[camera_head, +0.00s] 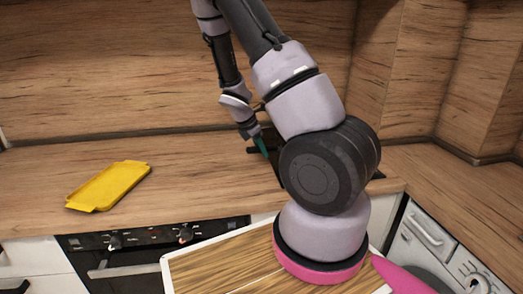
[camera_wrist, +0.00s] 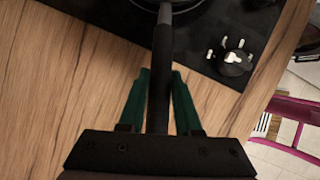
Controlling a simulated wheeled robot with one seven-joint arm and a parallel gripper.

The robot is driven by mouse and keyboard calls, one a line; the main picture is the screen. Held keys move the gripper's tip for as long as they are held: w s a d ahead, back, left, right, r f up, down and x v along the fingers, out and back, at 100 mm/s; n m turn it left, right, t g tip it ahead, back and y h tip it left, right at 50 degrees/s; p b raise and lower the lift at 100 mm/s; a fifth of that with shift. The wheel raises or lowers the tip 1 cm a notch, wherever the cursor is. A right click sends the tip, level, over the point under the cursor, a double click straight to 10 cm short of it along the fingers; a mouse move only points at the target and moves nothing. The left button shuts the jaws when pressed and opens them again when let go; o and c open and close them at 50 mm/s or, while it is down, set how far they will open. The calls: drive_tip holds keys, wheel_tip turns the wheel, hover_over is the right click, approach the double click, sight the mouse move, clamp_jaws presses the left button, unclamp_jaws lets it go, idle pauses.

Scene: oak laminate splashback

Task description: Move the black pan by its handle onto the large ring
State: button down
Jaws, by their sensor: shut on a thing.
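The black pan's handle (camera_wrist: 163,60) runs down the middle of the wrist view, and only the edge of the pan's round body (camera_wrist: 172,6) shows at the top. My gripper (camera_wrist: 160,75) has green fingers, one on each side of the handle, and is shut on it. In the head view my gripper (camera_head: 262,147) is low over the counter, and my arm hides the pan. The black hob (camera_wrist: 262,22) lies around and under the pan in the wrist view. The large ring cannot be made out; whether the pan touches the hob is unclear.
A yellow tray (camera_head: 110,187) lies on the wooden counter at left, with clear counter between it and my gripper. Hob knobs (camera_wrist: 232,58) stand right of the handle. The oak splashback (camera_head: 90,70) rises behind. An oven front (camera_head: 130,248) is below the counter.

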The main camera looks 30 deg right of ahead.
drive_tip(key=shift+d, duration=0.15)
idle(0.7)
drive_tip(key=c, duration=0.5)
unclamp_jaws()
drive_tip(key=shift+a, duration=0.2)
drive_tip(key=shift+s+a, duration=0.15)
drive_tip(key=shift+a, duration=1.55)
drive_tip(key=shift+s+a, duration=0.1)
drive_tip(key=shift+a, duration=1.55)
drive_tip(key=shift+r, duration=3.5)
